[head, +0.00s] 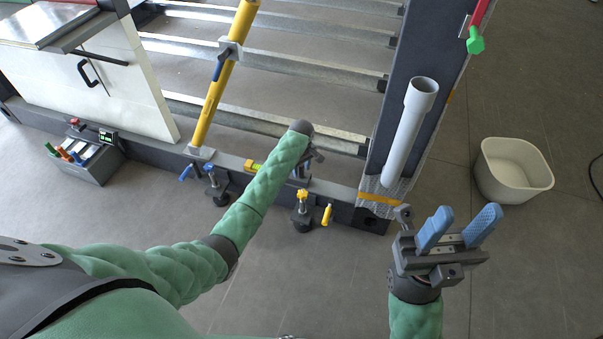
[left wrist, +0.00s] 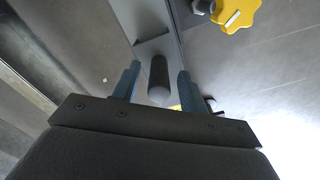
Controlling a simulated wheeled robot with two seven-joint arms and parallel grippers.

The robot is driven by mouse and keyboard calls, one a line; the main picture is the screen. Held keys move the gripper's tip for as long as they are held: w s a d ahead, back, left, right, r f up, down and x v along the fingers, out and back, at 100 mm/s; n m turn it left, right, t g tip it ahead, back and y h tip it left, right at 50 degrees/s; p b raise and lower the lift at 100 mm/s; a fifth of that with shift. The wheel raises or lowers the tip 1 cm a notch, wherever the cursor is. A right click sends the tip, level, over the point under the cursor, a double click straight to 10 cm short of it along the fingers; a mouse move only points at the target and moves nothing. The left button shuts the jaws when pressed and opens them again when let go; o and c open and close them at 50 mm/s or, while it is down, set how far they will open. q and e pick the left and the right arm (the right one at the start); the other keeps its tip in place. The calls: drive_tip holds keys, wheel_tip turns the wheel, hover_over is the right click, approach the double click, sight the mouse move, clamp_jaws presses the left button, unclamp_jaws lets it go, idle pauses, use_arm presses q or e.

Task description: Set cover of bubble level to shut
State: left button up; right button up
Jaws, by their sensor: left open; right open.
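The bubble level appears to be the small yellow and green piece (head: 252,166) on the frame's lower beam, beside my left forearm in the head view. It is too small to tell how its cover stands. My left gripper (head: 307,166) is over the beam, to the right of that piece and partly hidden by my arm. In the left wrist view its fingers (left wrist: 158,72) are apart, with a dark round-ended cylinder (left wrist: 159,82) showing between them; whether they touch it is unclear. My right gripper (head: 466,214) is open and empty, right of the frame's corner post.
A yellow star knob (head: 302,195) and a yellow handle (head: 327,214) are on the beam's near side. A yellow diagonal pole (head: 220,85) rises at left. A grey pipe (head: 409,135) stands by the post. A white bin (head: 515,170) is at right. The near floor is clear.

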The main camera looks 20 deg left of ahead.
use_arm(q)
drive_tip(key=shift+f, duration=1.1)
drive_tip(key=shift+c, duration=0.4)
clamp_jaws()
drive_tip(key=shift+a, duration=0.1)
